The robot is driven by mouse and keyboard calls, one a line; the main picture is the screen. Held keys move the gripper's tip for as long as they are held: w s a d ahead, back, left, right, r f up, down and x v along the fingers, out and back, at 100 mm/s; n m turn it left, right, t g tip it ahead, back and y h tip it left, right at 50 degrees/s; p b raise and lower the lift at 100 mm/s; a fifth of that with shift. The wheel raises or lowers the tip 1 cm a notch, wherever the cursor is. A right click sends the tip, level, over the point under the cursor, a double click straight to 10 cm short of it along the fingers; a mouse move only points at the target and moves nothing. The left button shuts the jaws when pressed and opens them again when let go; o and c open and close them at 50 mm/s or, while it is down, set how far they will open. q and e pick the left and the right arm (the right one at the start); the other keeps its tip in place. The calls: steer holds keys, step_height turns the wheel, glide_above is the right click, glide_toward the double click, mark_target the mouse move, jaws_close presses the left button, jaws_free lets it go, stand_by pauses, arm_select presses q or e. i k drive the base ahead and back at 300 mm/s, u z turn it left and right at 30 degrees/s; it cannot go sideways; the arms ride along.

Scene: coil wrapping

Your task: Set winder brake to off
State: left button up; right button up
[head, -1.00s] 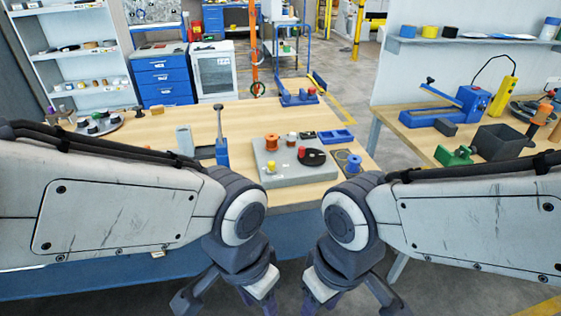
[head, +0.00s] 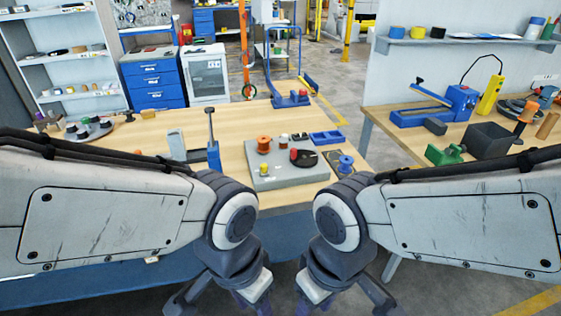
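A flat grey winder base (head: 283,178) lies on the wooden table. On it are an orange-brown spool (head: 263,145), a black disc (head: 305,157) with a red knob (head: 294,153), and a small yellow knob (head: 264,168). Which part is the brake, and its setting, I cannot tell. My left gripper (head: 222,303) and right gripper (head: 343,304) hang low in front of the table, well short of the winder. Both are cut by the bottom edge, so their fingertips are hidden. I see nothing held in them.
A blue upright tool (head: 212,150) stands left of the winder. A blue tray (head: 327,138) and blue spool (head: 346,164) are at its right. The table's left-middle is mostly clear.

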mark_target(264, 171)
steer(key=k, duration=0.35)
steer(key=u, duration=0.5)
steer(key=i, duration=1.3)
steer(key=z, duration=0.6)
